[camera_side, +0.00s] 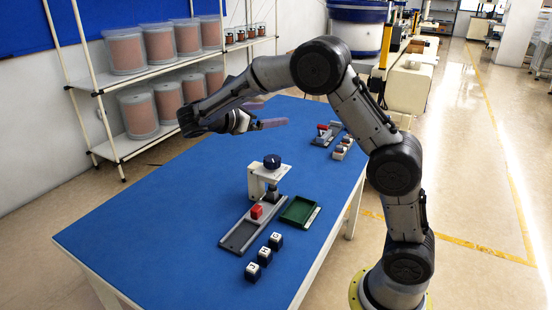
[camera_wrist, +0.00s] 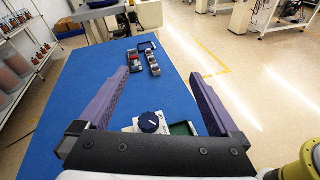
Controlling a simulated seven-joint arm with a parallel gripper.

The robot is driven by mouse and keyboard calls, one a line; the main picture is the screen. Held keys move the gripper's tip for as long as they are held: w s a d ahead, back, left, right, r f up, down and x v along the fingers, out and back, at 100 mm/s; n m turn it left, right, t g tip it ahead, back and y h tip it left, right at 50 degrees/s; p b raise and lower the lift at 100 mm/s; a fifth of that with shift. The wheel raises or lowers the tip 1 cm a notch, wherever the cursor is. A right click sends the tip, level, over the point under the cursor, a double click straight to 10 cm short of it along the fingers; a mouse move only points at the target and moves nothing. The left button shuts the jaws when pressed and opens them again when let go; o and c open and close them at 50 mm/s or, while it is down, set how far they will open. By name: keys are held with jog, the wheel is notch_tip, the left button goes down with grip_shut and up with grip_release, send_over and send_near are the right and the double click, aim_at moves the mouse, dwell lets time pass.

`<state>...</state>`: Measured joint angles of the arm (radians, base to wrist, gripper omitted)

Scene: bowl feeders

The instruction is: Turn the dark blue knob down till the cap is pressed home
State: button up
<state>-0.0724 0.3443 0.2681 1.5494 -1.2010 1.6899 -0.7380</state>
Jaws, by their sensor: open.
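The dark blue knob (camera_side: 272,161) sits on top of a white press frame (camera_side: 258,182) on the blue table. It has a white mark on its top. A dark block (camera_side: 273,194) is under the press. A red block (camera_side: 256,211) sits in a grey channel (camera_side: 236,238) beside it. I cannot tell which part is the cap.
A green tray (camera_side: 286,217) lies right of the press. Three dark cubes with white lettered tops (camera_side: 264,256) stand in front. Small fixtures with blocks (camera_side: 341,149) are at the table's far right. The table's left side (camera_side: 150,220) is clear.

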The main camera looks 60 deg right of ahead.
jog(key=w+a+r+n+t+h, duration=0.2)
jog(key=w+a+n+t+h, duration=0.15)
jog(key=n+t, duration=0.2)
jog(key=g, duration=0.1)
send_near(276, 158)
jog(key=shift+m+y, duration=0.25)
jog(key=d, duration=0.4)
jog(key=w+d, duration=0.1)
jog(key=d, duration=0.6)
jog(key=shift+w+d+f, duration=0.2)
jog(key=shift+d+f, duration=0.2)
